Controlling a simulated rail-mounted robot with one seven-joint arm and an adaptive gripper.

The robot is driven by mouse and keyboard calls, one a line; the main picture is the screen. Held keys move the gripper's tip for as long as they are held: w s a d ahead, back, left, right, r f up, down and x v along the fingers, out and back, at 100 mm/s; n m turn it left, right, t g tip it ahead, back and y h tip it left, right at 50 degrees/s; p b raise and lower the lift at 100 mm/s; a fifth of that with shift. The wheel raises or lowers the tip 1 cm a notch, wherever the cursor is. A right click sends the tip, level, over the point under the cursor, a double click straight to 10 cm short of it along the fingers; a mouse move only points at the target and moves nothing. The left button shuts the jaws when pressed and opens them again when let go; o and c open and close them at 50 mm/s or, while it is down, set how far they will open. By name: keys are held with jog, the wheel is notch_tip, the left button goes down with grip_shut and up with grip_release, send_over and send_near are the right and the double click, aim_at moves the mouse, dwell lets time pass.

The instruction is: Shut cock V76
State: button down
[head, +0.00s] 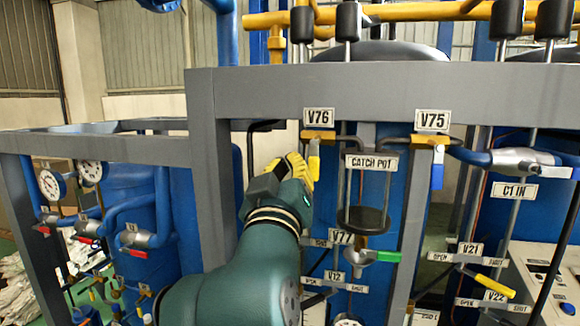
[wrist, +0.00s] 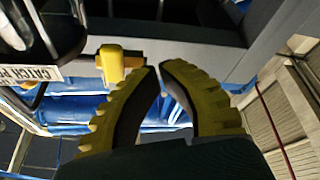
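In the wrist view a yellow handle (wrist: 112,65) shows just left of the fingertips. My gripper (head: 303,160) has yellow ribbed fingers and is beside the handle, on its left in the head view. In the wrist view the fingertips (wrist: 159,67) come together with almost no gap and nothing between them. I cannot tell whether a finger touches the handle.
Cock V75 (head: 432,140) with a blue handle is to the right. The "CATCH POT" sign (head: 371,162) hangs between them. A grey upright post (head: 211,170) stands close left of my arm.

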jog(key=s+a+b, duration=0.1)
jog(key=s+b, duration=0.3)
jog(key=s, duration=0.5)
jog(key=shift+s+a, duration=0.2)
jog(key=shift+a, duration=0.1)
